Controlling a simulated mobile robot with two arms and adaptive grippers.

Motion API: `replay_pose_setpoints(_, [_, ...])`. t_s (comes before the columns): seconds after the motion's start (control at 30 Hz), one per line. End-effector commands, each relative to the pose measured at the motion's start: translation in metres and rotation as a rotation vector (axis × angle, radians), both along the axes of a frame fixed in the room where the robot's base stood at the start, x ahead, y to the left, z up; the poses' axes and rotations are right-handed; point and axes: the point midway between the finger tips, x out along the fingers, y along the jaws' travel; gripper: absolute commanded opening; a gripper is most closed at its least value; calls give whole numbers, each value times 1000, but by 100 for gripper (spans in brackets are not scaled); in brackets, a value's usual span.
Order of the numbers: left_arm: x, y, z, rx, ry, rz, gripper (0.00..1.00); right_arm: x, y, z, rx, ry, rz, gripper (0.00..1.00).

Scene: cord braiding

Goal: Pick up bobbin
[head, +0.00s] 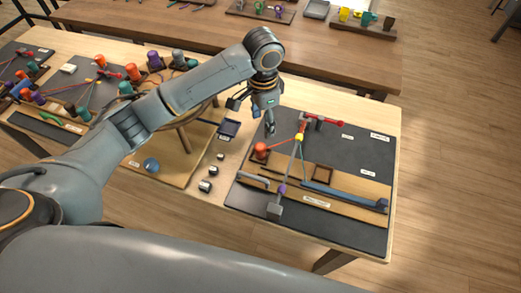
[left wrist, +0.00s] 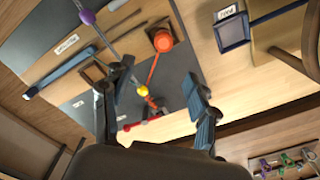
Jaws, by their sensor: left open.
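My left gripper (head: 270,122) is open and empty above the back-left edge of the dark mat (head: 350,155). An orange bobbin (head: 260,150) stands at the mat's left side, in front of and below the gripper. In the left wrist view the bobbin (left wrist: 163,40) lies beyond the open fingers (left wrist: 157,92), apart from them. Its orange cord runs to a yellow piece (head: 299,137), which also shows between the fingers (left wrist: 143,91). A grey cord runs from the yellow piece past a purple piece (head: 282,188) to a grey block (head: 274,210). My right gripper is out of view.
A blue bar (head: 340,195) and wooden frames lie on the mat. A small dark tray (head: 229,128) and small metal cylinders (head: 205,185) sit left of it. More bobbins (head: 155,60) stand at the far left. The mat's right part is mostly clear.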

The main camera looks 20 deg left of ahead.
Motion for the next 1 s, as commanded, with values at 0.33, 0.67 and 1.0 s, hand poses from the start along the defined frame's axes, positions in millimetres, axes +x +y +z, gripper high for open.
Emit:
replay_pose_setpoints(0.33, [-1,1,-58,2,5,1,59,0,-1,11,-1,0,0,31])
replay_pose_setpoints(0.67, [0,2,-89,1,1,1,59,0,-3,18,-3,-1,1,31])
replay_pose_setpoints(1.0, [2,6,-133,1,1,0,59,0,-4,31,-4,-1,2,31])
